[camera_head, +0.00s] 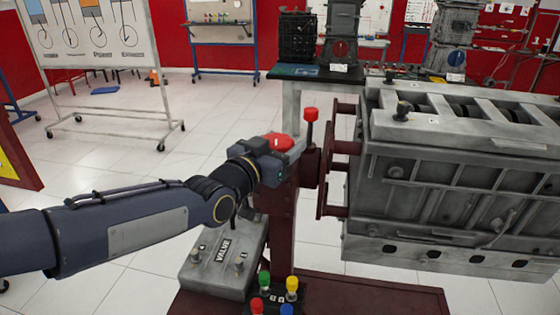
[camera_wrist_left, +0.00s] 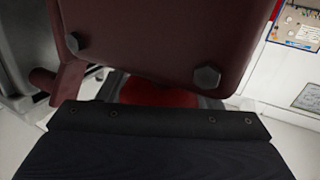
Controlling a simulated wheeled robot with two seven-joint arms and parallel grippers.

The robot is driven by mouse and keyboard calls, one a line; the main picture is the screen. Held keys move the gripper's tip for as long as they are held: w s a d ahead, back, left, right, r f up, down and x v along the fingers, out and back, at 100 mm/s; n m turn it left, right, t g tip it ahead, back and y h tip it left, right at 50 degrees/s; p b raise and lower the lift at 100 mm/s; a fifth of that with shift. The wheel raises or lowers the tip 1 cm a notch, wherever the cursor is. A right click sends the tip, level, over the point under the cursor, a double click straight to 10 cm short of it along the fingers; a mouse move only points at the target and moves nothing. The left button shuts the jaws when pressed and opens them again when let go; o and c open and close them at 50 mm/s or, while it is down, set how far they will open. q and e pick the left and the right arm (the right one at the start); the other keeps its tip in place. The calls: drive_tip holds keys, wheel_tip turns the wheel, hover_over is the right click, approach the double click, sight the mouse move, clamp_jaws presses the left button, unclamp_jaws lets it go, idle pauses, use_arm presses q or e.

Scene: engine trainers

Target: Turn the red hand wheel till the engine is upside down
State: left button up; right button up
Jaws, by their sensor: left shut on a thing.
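The red hand wheel (camera_head: 277,140) is at the stand's side, left of the grey engine (camera_head: 445,175). My left gripper (camera_head: 287,152) is at the wheel and shut on it; the fingertips are partly hidden. In the left wrist view, a strip of the red wheel (camera_wrist_left: 160,94) shows between my dark gripper body and a dark red bolted plate (camera_wrist_left: 165,40). The engine is held at its left end by a dark red stand (camera_head: 283,225). Its upper face has open bays with dark parts inside. My right gripper is not in view.
A red-knobbed lever (camera_head: 311,115) stands upright just right of the wheel. A grey box (camera_head: 215,265) and several coloured knobs (camera_head: 292,284) are below my arm. A table (camera_head: 335,73) with equipment stands behind. White floor is clear to the left, before a wheeled whiteboard (camera_head: 95,35).

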use_arm(q)
drive_tip(key=shift+a+m+g+h+p, duration=0.1)
drive_tip(key=shift+m+g+h+p, duration=0.3)
drive_tip(key=shift+h, duration=0.1)
drive_tip(key=shift+s+d+m+g+h+p, duration=0.1)
drive_tip(key=shift+d+m+g+h+p, duration=0.1)
drive_tip(key=shift+m+g+h+p, duration=0.65)
drive_tip(key=o, duration=1)
drive_tip(key=shift+p+v, duration=0.85)
drive_tip(key=shift+v, duration=3.05)
